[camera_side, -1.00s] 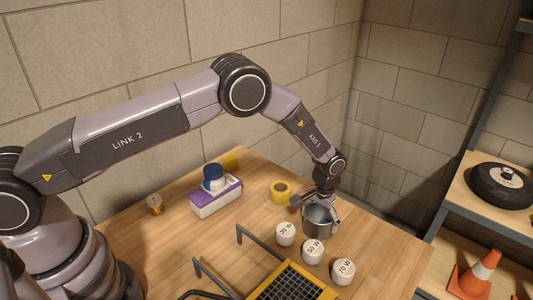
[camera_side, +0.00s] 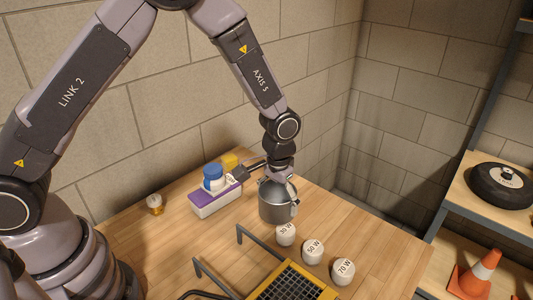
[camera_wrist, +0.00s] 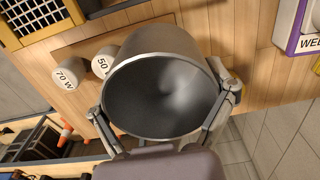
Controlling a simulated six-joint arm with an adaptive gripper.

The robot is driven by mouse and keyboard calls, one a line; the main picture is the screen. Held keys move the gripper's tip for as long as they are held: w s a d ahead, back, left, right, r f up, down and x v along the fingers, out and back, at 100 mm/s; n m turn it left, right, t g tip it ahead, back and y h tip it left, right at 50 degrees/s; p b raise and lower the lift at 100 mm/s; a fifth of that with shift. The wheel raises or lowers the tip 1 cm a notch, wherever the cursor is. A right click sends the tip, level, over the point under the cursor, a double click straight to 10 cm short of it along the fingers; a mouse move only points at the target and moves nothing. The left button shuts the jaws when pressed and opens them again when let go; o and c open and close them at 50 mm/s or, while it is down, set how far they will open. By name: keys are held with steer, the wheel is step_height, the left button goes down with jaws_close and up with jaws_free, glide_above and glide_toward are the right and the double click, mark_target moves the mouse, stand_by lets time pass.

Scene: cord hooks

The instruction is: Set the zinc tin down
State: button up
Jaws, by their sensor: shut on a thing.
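The zinc tin (camera_side: 277,207) is a grey metal pot, upright in the side view. My gripper (camera_side: 279,180) is at its rim and shut on it. In the wrist view the tin's open mouth (camera_wrist: 160,95) faces the camera and looks empty, with a finger of my gripper (camera_wrist: 162,122) on either side of the rim. I cannot tell whether the tin's base touches the wooden table (camera_side: 160,250) or hangs just above it.
White weights marked 30 W (camera_side: 286,234), 50 W (camera_side: 313,252) and 70 W (camera_side: 343,271) stand in front. A purple-and-white box (camera_side: 216,201) with a blue-capped jar (camera_side: 213,177) is left. A yellow-framed grid (camera_side: 292,284) and grey hooks (camera_side: 240,236) are near the front.

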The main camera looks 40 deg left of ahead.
steer(key=shift+s+r, duration=0.25)
steer(key=shift+s, duration=0.1)
steer(key=w+d, duration=0.4)
steer(key=d, duration=0.7)
glide_above(366, 249)
steer(key=f, duration=0.8)
steer(key=shift+s+a+f, duration=0.1)
steer(key=shift+s+a, duration=0.2)
steer(key=shift+s, duration=0.05)
steer(key=shift+w+d+f, duration=0.3)
steer(key=shift+w+f, duration=0.15)
steer(key=shift+f, duration=1.65)
steer(key=shift+f, duration=0.1)
steer(key=o, duration=1)
steer(key=shift+o, duration=0.2)
